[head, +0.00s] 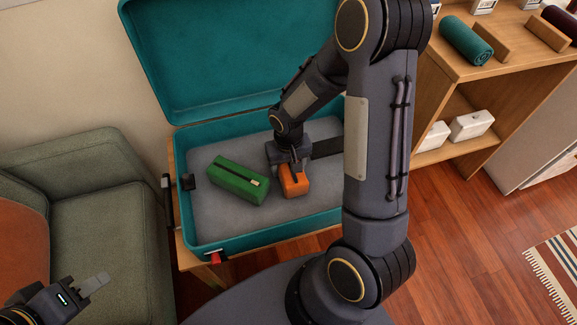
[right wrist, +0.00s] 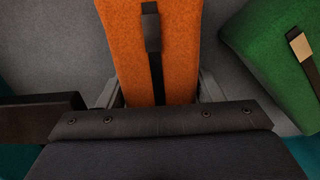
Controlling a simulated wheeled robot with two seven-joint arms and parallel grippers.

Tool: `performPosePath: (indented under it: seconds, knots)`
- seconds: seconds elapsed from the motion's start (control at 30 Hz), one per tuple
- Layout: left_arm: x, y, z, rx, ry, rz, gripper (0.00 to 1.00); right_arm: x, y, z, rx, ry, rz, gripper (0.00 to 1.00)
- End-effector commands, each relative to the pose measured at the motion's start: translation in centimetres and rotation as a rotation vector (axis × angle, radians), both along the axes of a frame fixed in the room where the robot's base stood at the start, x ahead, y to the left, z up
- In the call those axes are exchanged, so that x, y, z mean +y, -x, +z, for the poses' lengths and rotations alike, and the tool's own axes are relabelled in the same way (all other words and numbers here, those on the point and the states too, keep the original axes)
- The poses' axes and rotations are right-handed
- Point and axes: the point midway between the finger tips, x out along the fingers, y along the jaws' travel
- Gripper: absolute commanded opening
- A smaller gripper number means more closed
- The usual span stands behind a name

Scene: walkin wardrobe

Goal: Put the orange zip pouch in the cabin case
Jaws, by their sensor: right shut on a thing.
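The orange zip pouch (head: 295,181) is inside the open teal cabin case (head: 236,241), over its grey lining. My right gripper (head: 289,167) reaches down into the case and is shut on the pouch. In the right wrist view the orange pouch (right wrist: 172,50), with a dark zip strip, sits between the two fingers (right wrist: 160,92). I cannot tell whether the pouch touches the case floor. My left gripper (head: 92,286) is at the lower left, away from the case; its jaw gap is unclear.
A green zip pouch (head: 236,181) lies in the case, left of the orange one; it also shows in the right wrist view (right wrist: 275,50). The lid (head: 225,60) stands open behind. A green armchair (head: 100,215) is left, a wooden shelf (head: 470,75) right.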

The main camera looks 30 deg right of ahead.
Motion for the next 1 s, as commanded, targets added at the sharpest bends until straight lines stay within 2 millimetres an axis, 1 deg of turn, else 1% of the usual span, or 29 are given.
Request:
performPosePath:
  seconds: [0.17,0.33,0.37,0.5,0.8,0.93,1.0]
  knots:
    - [0.0,0.0,0.1,0.000,0.000,0.000,0.36,0.0,0.0,0.1,-0.001,0.000,-0.001,0.31]
    - [0.0,0.0,-0.5,0.000,0.000,0.000,0.36,0.0,0.0,-0.5,-0.001,0.000,-0.001,0.31]
    - [0.0,0.0,-0.3,0.000,0.000,0.000,0.36,0.0,0.0,-0.3,0.000,0.000,-0.001,0.64]
    - [0.0,0.0,-0.3,0.000,0.000,0.000,0.36,0.0,0.0,-0.3,0.000,0.000,-0.001,0.82]
    - [0.0,0.0,-0.1,0.000,0.000,0.000,0.36,0.0,0.0,0.0,0.000,0.000,-0.001,0.82]
    - [0.0,0.0,0.6,0.000,0.000,0.000,0.36,0.0,-0.1,1.2,-0.004,0.000,-0.001,0.82]
    - [0.0,0.0,1.0,0.000,0.000,0.000,0.36,0.0,-0.1,2.5,-0.005,0.000,-0.002,0.82]
